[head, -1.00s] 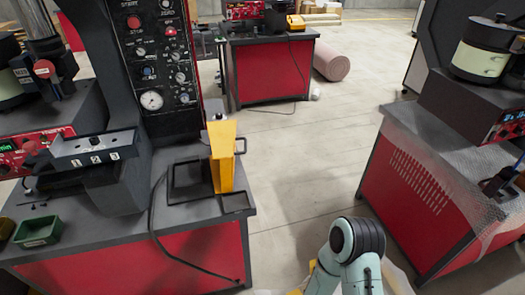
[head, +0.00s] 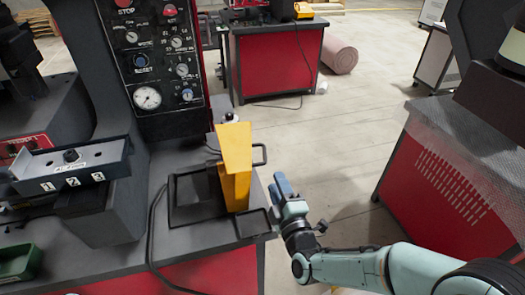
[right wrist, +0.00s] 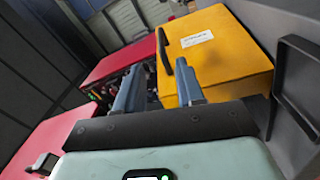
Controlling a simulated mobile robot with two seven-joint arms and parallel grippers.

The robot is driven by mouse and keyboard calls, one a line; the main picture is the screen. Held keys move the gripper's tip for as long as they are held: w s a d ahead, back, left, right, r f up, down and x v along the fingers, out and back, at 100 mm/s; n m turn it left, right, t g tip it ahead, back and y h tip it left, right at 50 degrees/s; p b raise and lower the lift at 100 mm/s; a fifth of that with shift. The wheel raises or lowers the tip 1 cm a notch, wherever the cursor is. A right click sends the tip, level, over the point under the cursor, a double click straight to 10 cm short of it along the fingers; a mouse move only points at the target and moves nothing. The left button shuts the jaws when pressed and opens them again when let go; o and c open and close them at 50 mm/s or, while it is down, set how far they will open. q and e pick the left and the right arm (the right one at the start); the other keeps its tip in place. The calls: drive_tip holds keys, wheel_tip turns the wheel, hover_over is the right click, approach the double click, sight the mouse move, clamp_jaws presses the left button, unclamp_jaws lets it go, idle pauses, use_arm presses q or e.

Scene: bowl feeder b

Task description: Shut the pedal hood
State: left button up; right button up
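The yellow pedal hood (head: 236,168) stands raised on the black pedal base (head: 188,212) at the right end of the grey workbench. A dark handle (head: 260,154) sticks out from its right side. My right gripper (head: 281,186) is just right of the hood, past the bench edge, with a gap between them. In the right wrist view the yellow hood (right wrist: 214,52) lies ahead of my right gripper (right wrist: 157,88), whose two blue fingers are apart with nothing visible between them. My left gripper is not in view.
A black control panel with a gauge (head: 147,97) rises behind the hood. A cable (head: 151,240) runs over the bench front. A grey block with numbered holes (head: 70,166) and a green bin (head: 18,262) are at left. Open floor separates this bench from the red cabinet (head: 432,170) at right.

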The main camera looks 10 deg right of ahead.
sight(265, 153)
drive_tip(key=w, duration=1.2)
drive_tip(key=shift+a+r, duration=0.2)
clamp_jaws()
